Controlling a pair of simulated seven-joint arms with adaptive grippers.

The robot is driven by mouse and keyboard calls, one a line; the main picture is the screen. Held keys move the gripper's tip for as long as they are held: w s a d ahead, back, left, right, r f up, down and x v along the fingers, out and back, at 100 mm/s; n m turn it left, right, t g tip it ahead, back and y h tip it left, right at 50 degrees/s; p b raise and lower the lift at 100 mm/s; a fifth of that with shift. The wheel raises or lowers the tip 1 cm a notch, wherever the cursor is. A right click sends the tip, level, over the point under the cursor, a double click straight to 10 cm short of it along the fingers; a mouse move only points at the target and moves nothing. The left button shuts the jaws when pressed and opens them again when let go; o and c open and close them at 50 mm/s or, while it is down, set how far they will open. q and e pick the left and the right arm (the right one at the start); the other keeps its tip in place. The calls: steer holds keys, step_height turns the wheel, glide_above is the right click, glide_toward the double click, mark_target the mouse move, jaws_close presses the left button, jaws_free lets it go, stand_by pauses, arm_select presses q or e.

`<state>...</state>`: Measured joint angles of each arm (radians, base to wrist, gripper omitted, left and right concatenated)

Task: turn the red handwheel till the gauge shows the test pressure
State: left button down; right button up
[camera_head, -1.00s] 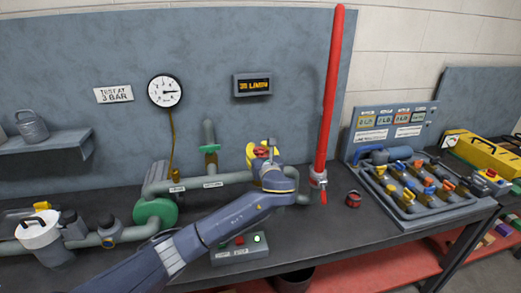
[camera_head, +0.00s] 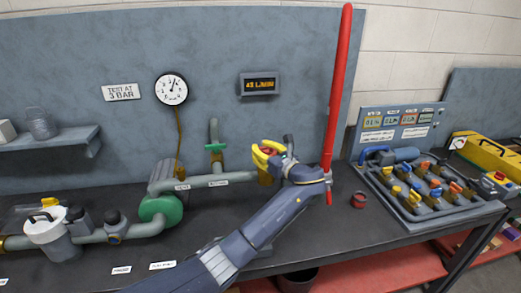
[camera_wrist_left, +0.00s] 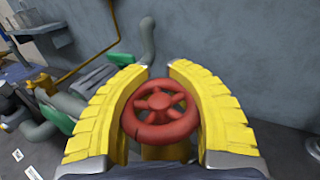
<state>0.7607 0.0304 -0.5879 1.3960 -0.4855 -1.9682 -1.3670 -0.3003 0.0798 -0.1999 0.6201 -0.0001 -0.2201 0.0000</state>
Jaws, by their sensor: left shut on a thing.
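The red handwheel (camera_wrist_left: 160,112) shows whole in the left wrist view, between two curved yellow fingers. My left gripper (camera_head: 268,155) is shut on the red handwheel, at the right end of the grey pipe. In the head view the fingers and wrist hide most of the wheel. The round white gauge (camera_head: 172,89) hangs on the panel; its needle points up and slightly right, and its figures are too small to read. A sign (camera_head: 121,92) beside it reads TEST AT 3 BAR. My right gripper is not in view.
A tall red tube (camera_head: 338,90) stands just right of my wrist. A small red can (camera_head: 358,200) and a tray of fittings (camera_head: 470,208) are further right. A green pump part (camera_head: 160,209) is left of my forearm. A lit display (camera_head: 259,84) hangs above.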

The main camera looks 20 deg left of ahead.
arm_select(q)
steer(key=shift+c, duration=1.8)
jaws_free()
steer(key=v, duration=1.2)
steer(key=shift+a, duration=0.1)
